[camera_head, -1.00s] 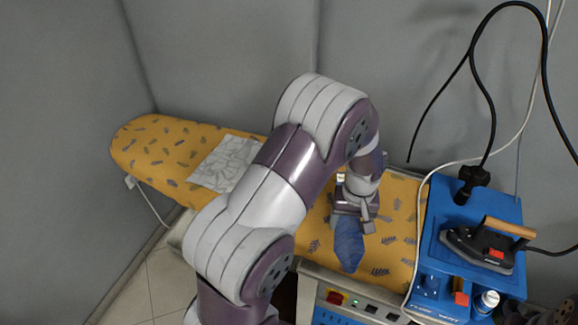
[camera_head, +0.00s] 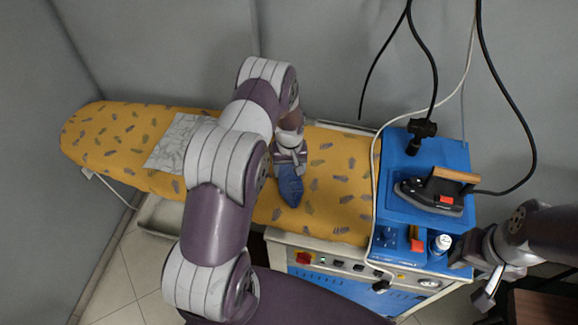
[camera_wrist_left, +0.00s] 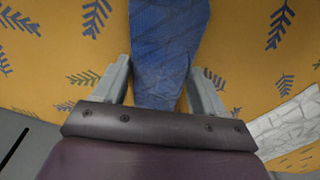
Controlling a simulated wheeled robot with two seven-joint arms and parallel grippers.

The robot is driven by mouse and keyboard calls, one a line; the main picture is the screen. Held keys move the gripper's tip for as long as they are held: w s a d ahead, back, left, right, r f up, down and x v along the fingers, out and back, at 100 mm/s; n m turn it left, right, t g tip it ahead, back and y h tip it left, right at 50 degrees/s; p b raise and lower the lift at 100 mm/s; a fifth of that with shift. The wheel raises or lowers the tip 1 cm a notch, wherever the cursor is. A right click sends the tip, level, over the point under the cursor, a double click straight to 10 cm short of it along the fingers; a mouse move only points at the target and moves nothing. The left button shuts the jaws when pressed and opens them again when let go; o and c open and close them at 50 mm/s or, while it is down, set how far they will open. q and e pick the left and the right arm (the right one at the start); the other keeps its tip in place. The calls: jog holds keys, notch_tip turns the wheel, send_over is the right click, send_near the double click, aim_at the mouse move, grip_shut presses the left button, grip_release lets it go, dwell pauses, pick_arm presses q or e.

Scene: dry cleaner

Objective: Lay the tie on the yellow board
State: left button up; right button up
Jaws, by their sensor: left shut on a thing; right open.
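The blue tie (camera_head: 290,188) is over the yellow board (camera_head: 340,185), its wide end pointing to the board's front edge; whether it fully rests on the cloth I cannot tell. My left gripper (camera_head: 290,158) is shut on the tie above the board's middle. In the left wrist view the tie (camera_wrist_left: 166,45) runs between the fingers of the left gripper (camera_wrist_left: 160,75), over the leaf-patterned yellow cloth. The rest of the tie is hidden under the gripper. My right gripper (camera_head: 485,288) is open and empty, right of the board near the blue stand.
A pale marbled cloth patch (camera_head: 178,143) lies on the board's left part. The blue stand (camera_head: 400,160) at the right holds an iron (camera_head: 432,195) and a white-capped bottle (camera_head: 441,243). Cables hang behind it. A control panel (camera_head: 345,265) runs below the board's front.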

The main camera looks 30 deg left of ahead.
pick_arm(q)
jog(key=shift+s+f, duration=0.1)
jog(key=o, duration=1)
